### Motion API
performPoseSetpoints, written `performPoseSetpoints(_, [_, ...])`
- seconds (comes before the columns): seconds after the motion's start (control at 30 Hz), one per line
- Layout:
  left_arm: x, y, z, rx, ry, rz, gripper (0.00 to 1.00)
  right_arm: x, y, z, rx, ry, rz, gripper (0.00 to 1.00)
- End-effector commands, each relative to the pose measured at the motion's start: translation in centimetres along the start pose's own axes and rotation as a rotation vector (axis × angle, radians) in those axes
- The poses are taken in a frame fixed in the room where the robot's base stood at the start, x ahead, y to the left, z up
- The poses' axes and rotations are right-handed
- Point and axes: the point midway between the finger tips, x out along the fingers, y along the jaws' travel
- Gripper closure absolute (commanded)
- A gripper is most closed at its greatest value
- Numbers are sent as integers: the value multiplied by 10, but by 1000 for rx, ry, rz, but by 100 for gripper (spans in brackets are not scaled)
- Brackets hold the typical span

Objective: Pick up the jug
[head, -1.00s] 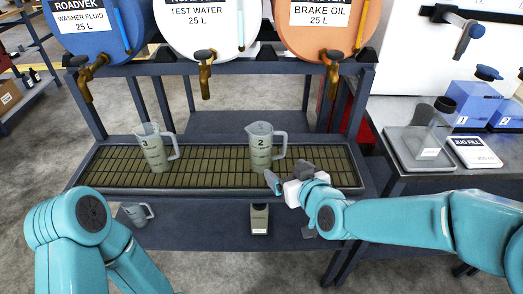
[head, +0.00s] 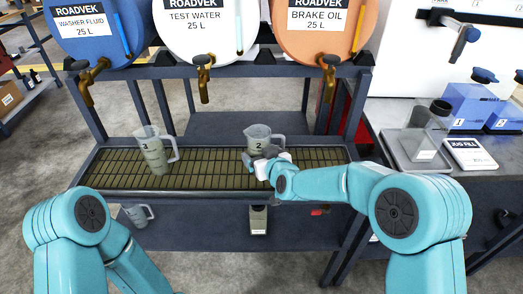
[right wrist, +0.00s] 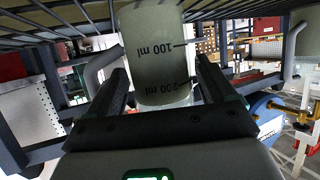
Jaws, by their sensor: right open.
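A similar jug marked 3 (head: 154,155) stands on the tray to the left. My right gripper (head: 262,160) is at the front of jug 2 and hides its lower part. In the right wrist view, which is upside down, the jug (right wrist: 155,45) with its ml marks lies between the open fingers (right wrist: 160,85). Its handle (right wrist: 98,66) is outside the left finger. Whether a finger touches the jug, I cannot tell. My left gripper is out of view.
Washer fluid (head: 88,35), test water (head: 200,35) and brake oil (head: 308,35) drums with brass taps sit above the tray. Another jug (head: 136,213) and a small container (head: 258,220) are on the shelf below. A side table with a clear container (head: 424,135) stands right.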

Motion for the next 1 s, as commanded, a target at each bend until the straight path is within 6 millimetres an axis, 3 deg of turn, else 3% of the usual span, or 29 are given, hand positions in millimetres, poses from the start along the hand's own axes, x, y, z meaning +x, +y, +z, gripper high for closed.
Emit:
performPoseSetpoints(0.1, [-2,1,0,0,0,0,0,12,0,0,0,-1,0,16])
performPoseSetpoints(0.33, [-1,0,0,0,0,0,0,14,0,1,-1,-1,1,16])
performPoseSetpoints(0.37, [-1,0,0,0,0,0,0,14,0,1,-1,-1,1,19])
performPoseSetpoints(0.47, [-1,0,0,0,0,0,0,14,1,1,0,-1,1,52])
performPoseSetpoints(0.5, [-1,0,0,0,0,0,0,14,1,1,0,-1,1,58])
performPoseSetpoints(0.83, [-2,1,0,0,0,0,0,12,1,-4,0,3,2,58])
performPoseSetpoints(1.0, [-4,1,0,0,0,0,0,5,1,-22,-1,6,3,58])
